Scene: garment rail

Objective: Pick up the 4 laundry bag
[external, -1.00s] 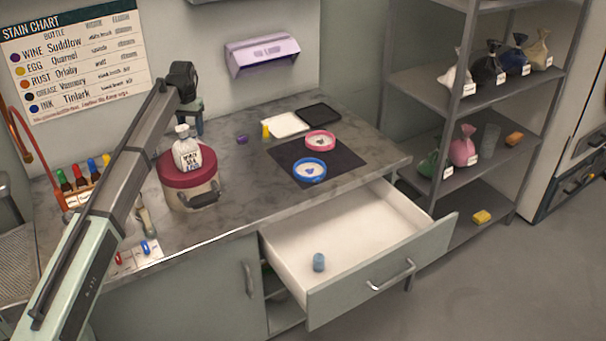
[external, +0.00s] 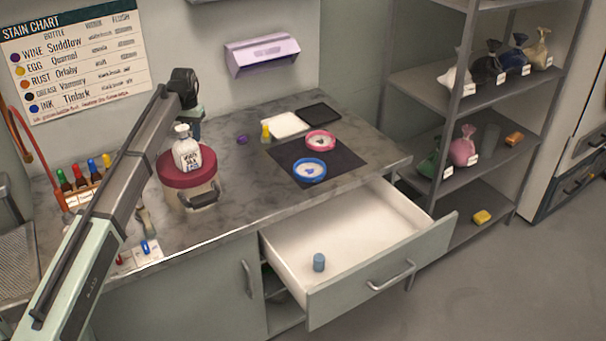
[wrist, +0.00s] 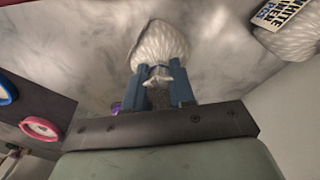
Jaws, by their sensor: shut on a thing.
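In the wrist view, the blue fingers of my gripper (wrist: 160,80) are shut on the tied neck of a pale, whitish bag (wrist: 162,45). Its rounded body shows beyond the fingertips over the marbled counter; I cannot tell whether it touches the counter. No number shows on it. Several tied, tagged bags stand on the shelves: a white one (external: 457,80), a black one (external: 489,68), a blue one (external: 517,54), a tan one (external: 541,48), a pink one (external: 463,148) and a green one (external: 428,164). Their tags are too small to read.
A pink ring dish (external: 320,140) and a blue ring dish (external: 310,169) lie on a dark mat. The open drawer (external: 380,225) holds a blue cylinder (external: 319,262).

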